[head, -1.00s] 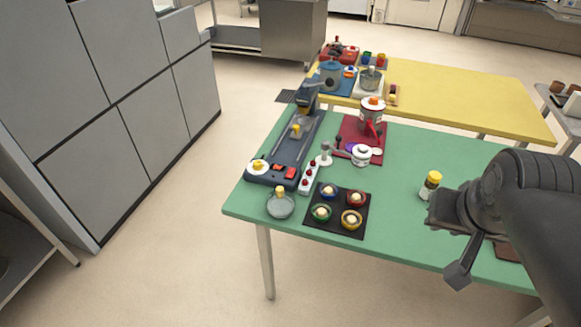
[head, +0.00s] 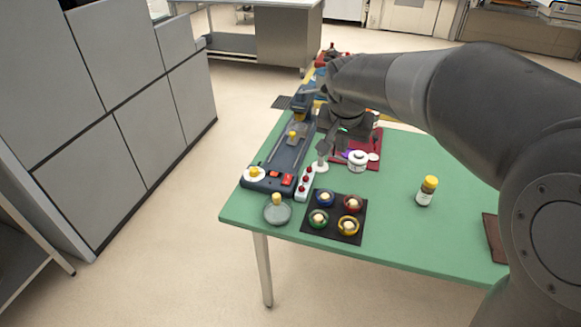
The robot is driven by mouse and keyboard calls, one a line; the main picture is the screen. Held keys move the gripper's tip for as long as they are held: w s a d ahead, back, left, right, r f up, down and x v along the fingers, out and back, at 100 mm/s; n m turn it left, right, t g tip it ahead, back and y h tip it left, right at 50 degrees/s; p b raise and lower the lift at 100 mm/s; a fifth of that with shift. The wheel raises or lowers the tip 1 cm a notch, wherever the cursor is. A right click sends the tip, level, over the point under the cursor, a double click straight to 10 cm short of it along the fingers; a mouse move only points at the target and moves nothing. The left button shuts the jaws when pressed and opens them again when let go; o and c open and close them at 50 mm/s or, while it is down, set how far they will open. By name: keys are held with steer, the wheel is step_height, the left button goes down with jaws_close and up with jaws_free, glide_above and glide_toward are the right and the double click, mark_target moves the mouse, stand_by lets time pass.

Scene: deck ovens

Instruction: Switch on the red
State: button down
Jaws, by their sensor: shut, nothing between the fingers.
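A dark blue device (head: 286,158) lies along the left side of the green table. Two red switches sit at its near end, a left one (head: 274,175) and a right one (head: 288,180). Their on or off positions are too small to tell.
A black tray (head: 312,231) with several coloured bowls, a grey lidded dish (head: 277,212) and a white pot (head: 357,161) stand nearby. A yellow-capped bottle (head: 426,191) stands to the right. The green table (head: 400,235) is clear around the bottle.

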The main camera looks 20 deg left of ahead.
mark_target(288, 176)
steer(key=w+a+f, duration=0.2)
steer(key=a+f, duration=0.2)
steer(key=a, duration=0.4)
steer(key=w+a+f, duration=0.2)
steer(key=a+f, duration=0.2)
steer(key=a, duration=0.4)
steer(key=shift+a+f, duration=0.2)
steer(key=shift+f, duration=0.1)
steer(key=x, duration=1.4)
steer(key=shift+d, duration=0.1)
